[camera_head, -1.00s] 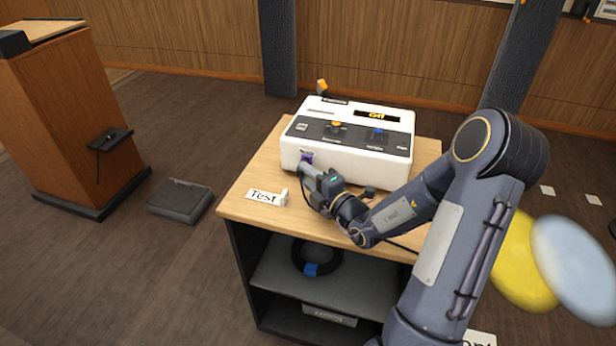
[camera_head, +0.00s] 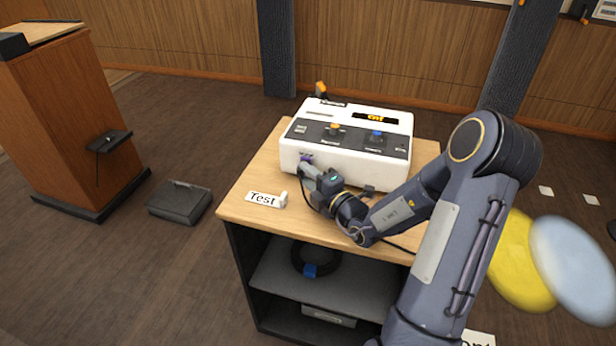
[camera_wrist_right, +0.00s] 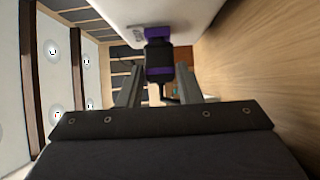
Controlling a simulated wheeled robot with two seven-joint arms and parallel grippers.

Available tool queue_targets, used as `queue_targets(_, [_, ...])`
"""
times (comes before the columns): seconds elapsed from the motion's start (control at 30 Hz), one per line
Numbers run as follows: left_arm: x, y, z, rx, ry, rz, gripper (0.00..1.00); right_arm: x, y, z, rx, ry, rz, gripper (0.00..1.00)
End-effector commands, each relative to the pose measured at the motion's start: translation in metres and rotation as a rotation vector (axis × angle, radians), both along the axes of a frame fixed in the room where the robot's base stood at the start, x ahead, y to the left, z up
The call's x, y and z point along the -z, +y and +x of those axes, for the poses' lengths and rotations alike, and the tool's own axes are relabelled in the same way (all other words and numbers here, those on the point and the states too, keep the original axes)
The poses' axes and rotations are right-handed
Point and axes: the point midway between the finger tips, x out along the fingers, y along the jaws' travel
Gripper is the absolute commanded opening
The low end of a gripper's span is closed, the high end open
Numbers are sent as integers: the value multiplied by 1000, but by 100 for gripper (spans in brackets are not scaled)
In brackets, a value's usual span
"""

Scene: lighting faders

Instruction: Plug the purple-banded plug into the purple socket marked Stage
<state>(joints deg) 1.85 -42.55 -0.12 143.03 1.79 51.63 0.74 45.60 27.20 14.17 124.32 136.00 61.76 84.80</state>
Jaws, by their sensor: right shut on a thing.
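The white control box (camera_head: 345,160) stands on the wooden cart top, with a purple socket (camera_head: 306,157) low on its near face. My right gripper (camera_head: 308,170) is right in front of that socket. In the right wrist view its fingers (camera_wrist_right: 158,85) are shut on the black plug (camera_wrist_right: 157,55), which has a purple band (camera_wrist_right: 159,74). The plug points at the box, and its front end meets the purple socket (camera_wrist_right: 157,32). I cannot tell how deep it sits. The socket's marking is not readable. My left gripper is out of view.
Orange and blue knobs sit on the box's top panel. A coiled black cable (camera_head: 315,258) lies on the shelf below. A wooden lectern (camera_head: 62,120) stands at the left.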

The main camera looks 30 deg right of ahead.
Motion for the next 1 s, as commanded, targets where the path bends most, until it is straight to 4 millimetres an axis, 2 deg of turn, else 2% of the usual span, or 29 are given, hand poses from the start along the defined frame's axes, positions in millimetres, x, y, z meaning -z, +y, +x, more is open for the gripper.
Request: queue_targets(1.0, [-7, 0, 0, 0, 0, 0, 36, 0, -6, 4, 1, -1, -3, 8])
